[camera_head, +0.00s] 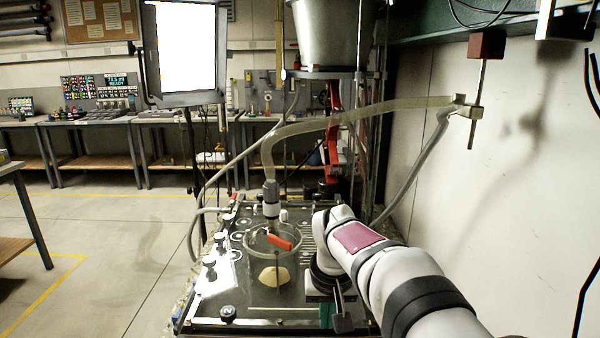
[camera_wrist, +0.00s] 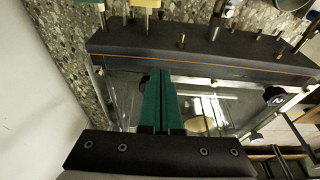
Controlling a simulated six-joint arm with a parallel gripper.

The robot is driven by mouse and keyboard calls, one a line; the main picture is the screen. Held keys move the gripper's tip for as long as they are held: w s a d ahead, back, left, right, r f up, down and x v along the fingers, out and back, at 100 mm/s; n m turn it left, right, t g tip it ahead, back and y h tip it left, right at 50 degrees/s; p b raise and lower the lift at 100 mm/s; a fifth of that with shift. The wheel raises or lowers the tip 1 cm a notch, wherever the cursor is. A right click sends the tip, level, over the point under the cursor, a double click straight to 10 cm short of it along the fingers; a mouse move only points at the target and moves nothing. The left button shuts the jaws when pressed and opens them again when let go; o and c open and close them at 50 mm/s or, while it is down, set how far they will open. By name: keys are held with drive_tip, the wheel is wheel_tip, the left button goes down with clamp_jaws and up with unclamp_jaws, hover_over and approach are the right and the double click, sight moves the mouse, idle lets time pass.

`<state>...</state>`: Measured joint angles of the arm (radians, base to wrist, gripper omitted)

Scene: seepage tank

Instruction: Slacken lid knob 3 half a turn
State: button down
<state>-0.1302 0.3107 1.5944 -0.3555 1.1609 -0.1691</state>
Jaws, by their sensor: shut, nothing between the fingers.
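The tank's clear lid (camera_head: 250,297) lies below my arm in the head view. Black lid knobs stand along its edges: a front one (camera_head: 227,313), a left one (camera_head: 208,262) and one farther back (camera_head: 219,238). Their numbers are too small to read there, so I cannot tell which is knob 3. In the wrist view one black knob (camera_wrist: 275,96) at the right bears a pale mark like a 2. My gripper (camera_wrist: 160,74) has green fingers pressed together with nothing between them, above the lid and apart from that knob. In the head view the green fingers (camera_head: 326,316) are mostly hidden by my wrist.
A round glass dish (camera_head: 271,238) with a red piece (camera_head: 280,242) stands on the lid, with a hose fitting (camera_head: 270,198) above it. A beige patch (camera_head: 274,276) lies in front. A hose (camera_head: 350,115) spans to the right wall. A dark bar (camera_wrist: 200,58) crosses the wrist view.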

drive_tip(key=shift+d, duration=1.05)
drive_tip(key=shift+w, duration=0.1)
idle(0.3)
drive_tip(key=shift+d, duration=0.1)
drive_tip(key=shift+s+d, duration=0.1)
drive_tip(key=shift+s, duration=0.3)
drive_tip(key=shift+a+r, duration=1.4)
drive_tip(key=shift+r, duration=2)
drive_tip(key=x, duration=0.3)
drive_tip(key=s+x, duration=0.1)
drive_tip(key=x, duration=0.2)
drive_tip(key=shift+s+f, duration=0.15)
drive_tip(key=shift+f, duration=0.35)
drive_tip(key=shift+w+d, duration=0.2)
drive_tip(key=shift+w, duration=0.1)
